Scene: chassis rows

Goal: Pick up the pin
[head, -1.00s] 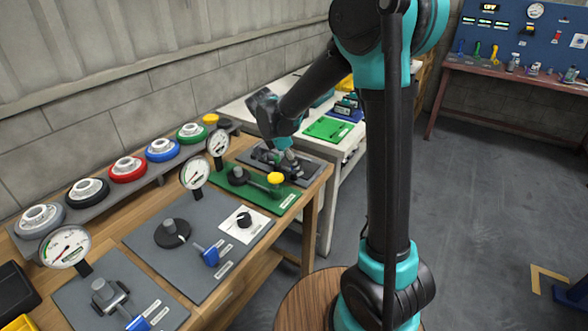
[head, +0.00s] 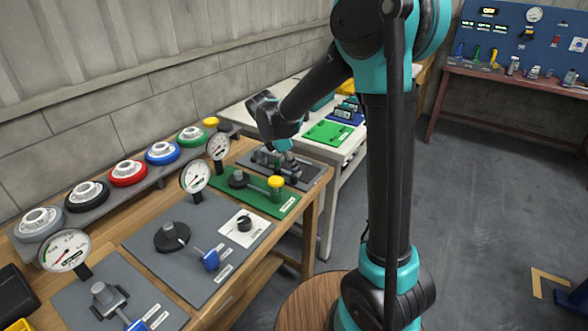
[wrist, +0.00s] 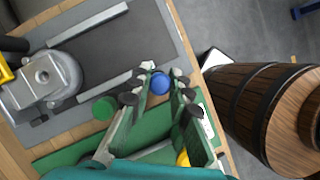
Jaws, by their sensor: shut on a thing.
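The pin (wrist: 160,83) shows as a round blue head between my fingertips in the wrist view. Its shaft is hidden from me. My gripper (wrist: 160,88) is shut on the blue head, with a finger on each side of it. In the head view my gripper (head: 284,155) is low over the dark grey plate (head: 307,178) at the far end of the wooden bench. The pin cannot be made out there.
A grey metal fixture (wrist: 45,80) stands on the plate at left in the wrist view. A green board (head: 252,192) with a yellow-capped post (head: 276,183) lies nearer along the bench. A wooden barrel (wrist: 262,110) stands beside the bench, over open floor.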

